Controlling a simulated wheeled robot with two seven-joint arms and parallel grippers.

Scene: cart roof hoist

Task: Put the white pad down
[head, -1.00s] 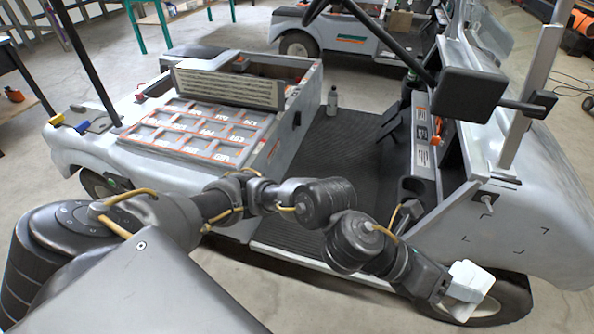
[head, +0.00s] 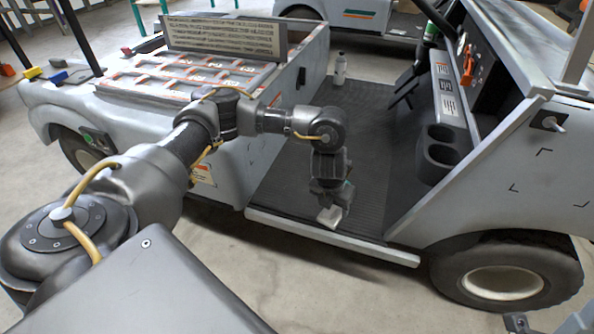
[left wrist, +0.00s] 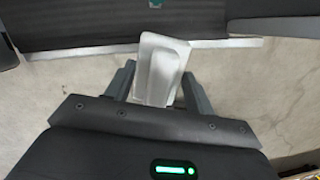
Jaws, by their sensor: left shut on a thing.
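The white pad (head: 331,217) is held in my left gripper (head: 331,204), which points down over the outer edge of the cart's dark ribbed floor (head: 352,115). In the left wrist view the pad (left wrist: 160,62) sits between the two fingers of the left gripper (left wrist: 160,92). Its far end overlaps the pale edge strip of the floor in that view. I cannot tell whether the pad touches the floor. My right gripper is not clearly in view.
A small bottle (head: 340,68) stands at the back of the cart floor. A dark cup holder (head: 440,150) is to the right, by the dashboard. The slotted battery tray (head: 185,78) is to the left. The front wheel (head: 505,282) is below right. The middle of the floor is clear.

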